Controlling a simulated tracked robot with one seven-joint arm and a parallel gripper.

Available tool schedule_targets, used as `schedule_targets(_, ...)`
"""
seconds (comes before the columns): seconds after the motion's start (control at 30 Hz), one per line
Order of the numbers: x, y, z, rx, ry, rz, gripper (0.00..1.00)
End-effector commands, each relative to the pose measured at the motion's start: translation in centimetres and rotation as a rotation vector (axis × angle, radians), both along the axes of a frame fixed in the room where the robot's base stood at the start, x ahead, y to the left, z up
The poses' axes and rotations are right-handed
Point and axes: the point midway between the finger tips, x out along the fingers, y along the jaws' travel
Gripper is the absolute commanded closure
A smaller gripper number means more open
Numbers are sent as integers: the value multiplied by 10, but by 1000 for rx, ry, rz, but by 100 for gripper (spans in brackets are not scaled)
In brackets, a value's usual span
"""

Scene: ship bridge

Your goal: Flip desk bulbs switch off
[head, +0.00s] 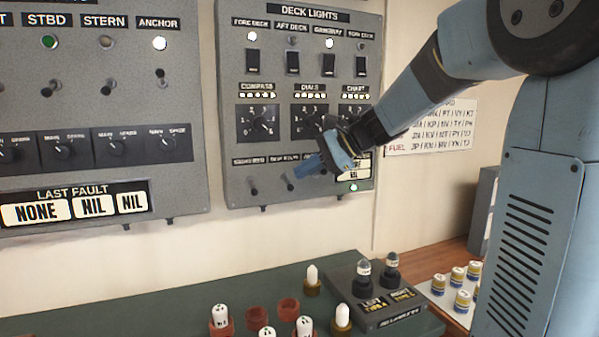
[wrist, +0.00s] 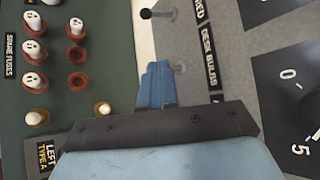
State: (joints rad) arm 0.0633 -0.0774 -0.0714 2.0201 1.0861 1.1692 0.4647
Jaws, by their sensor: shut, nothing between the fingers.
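The desk bulbs switch (head: 290,186) is a small metal toggle in the bottom row of the grey DECK LIGHTS panel (head: 229,120). My gripper (head: 306,168) is shut and empty, just right of this toggle in the head view. In the wrist view, my blue fingertips (wrist: 162,68) are very close to the lever; I cannot tell whether they touch it. The lever's exact tilt is hard to read.
Another toggle (head: 254,187) stands left of it. Dials (head: 260,122) and black rocker switches (head: 292,63) fill the panel above. A lit lamp (head: 353,187) sits at lower right. Below, a green desk (head: 170,305) holds fuses (head: 220,317) and a bulb box (head: 385,315).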

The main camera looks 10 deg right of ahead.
Motion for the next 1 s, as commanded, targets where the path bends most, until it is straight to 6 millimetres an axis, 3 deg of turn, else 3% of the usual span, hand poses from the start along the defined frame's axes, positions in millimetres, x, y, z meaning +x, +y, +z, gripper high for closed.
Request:
schedule_targets(0.17, -8, -16, 7, 0, -2, -1, 100)
schedule_targets(0.7, -51, -93, 41, 0, -1, 5, 100)
schedule_targets(1.0, -60, -108, 48, -1, 0, 5, 100)
